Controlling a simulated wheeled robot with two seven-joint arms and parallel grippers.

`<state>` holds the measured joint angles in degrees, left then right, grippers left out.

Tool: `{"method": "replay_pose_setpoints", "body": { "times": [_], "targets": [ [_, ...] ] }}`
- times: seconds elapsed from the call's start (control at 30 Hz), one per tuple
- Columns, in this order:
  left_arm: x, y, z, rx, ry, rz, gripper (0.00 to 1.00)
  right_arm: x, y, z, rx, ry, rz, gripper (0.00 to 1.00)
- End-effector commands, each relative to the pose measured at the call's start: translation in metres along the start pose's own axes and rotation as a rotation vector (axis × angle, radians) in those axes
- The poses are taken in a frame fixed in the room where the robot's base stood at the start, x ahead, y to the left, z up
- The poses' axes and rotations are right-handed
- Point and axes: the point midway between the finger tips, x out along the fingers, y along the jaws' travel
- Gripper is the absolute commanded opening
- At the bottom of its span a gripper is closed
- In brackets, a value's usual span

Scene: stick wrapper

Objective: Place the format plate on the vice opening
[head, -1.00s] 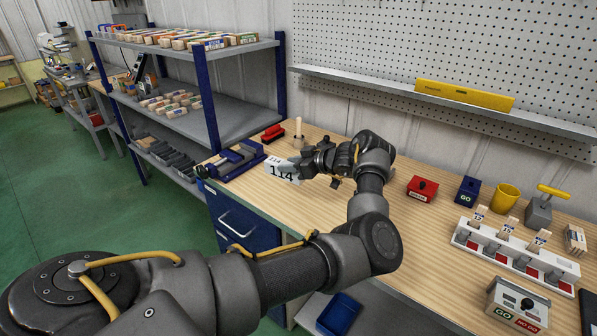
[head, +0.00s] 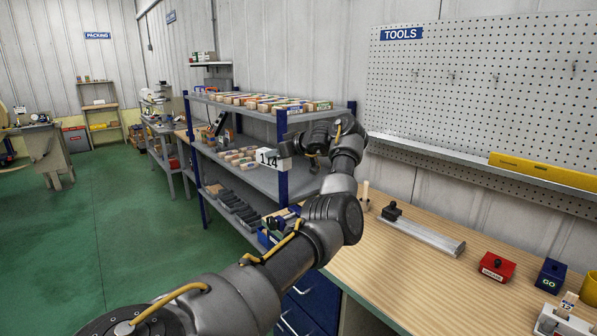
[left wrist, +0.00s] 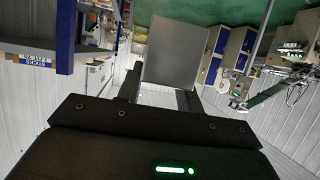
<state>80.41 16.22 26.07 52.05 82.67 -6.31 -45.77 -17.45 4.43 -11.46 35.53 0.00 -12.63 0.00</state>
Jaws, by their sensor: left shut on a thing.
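The format plate (head: 268,157) is a small white plate marked 114. My left gripper (head: 288,149) is shut on it and holds it up, in front of the shelf rack in the head view. In the left wrist view the plate (left wrist: 172,55) shows its plain grey face between the fingers (left wrist: 160,92). The blue vice (head: 267,238) is on the left end of the bench, below the plate in the picture. My left forearm hides much of the vice, and its opening cannot be made out. My right gripper is out of view.
The shelf rack (head: 283,175) with boxed sticks stands behind the gripper. On the wooden bench (head: 385,275) are a wooden peg (head: 365,196), a metal rail with a black knob (head: 422,233), a red block (head: 491,267) and a blue GO block (head: 550,276). The bench middle is clear.

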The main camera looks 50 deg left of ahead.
Motion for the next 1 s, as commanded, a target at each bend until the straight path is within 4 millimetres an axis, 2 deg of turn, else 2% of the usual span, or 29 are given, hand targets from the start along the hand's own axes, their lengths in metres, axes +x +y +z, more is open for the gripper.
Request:
{"method": "replay_pose_setpoints", "body": {
  "times": [0.03,0.17,0.3,0.43,0.53,0.6,0.67,0.77,0.87,1.0],
  "targets": [
    [0.012,0.003,0.002,0.019,0.006,0.024,0.00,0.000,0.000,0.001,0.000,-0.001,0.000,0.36],
    [0.035,0.020,0.021,0.063,0.009,0.124,0.00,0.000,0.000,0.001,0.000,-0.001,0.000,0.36],
    [0.051,0.041,0.062,0.122,0.010,0.258,0.00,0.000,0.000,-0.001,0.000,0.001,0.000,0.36],
    [0.052,0.059,0.108,0.173,0.007,0.385,0.00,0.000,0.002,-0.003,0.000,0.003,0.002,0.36],
    [0.041,0.070,0.149,0.215,0.005,0.492,0.00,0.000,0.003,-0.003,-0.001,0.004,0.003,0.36],
    [0.021,0.080,0.179,0.248,0.002,0.583,0.00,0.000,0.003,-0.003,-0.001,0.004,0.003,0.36],
    [-0.002,0.086,0.201,0.277,0.001,0.660,0.00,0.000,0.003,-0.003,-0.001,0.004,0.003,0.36],
    [-0.050,0.095,0.232,0.325,0.001,0.789,0.00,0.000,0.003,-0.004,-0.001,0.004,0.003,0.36],
    [-0.106,0.098,0.262,0.380,0.000,0.923,0.00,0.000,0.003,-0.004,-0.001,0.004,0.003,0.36],
    [-0.193,0.089,0.300,0.463,0.002,1.120,0.00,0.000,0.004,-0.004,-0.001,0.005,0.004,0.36]
  ]
}}
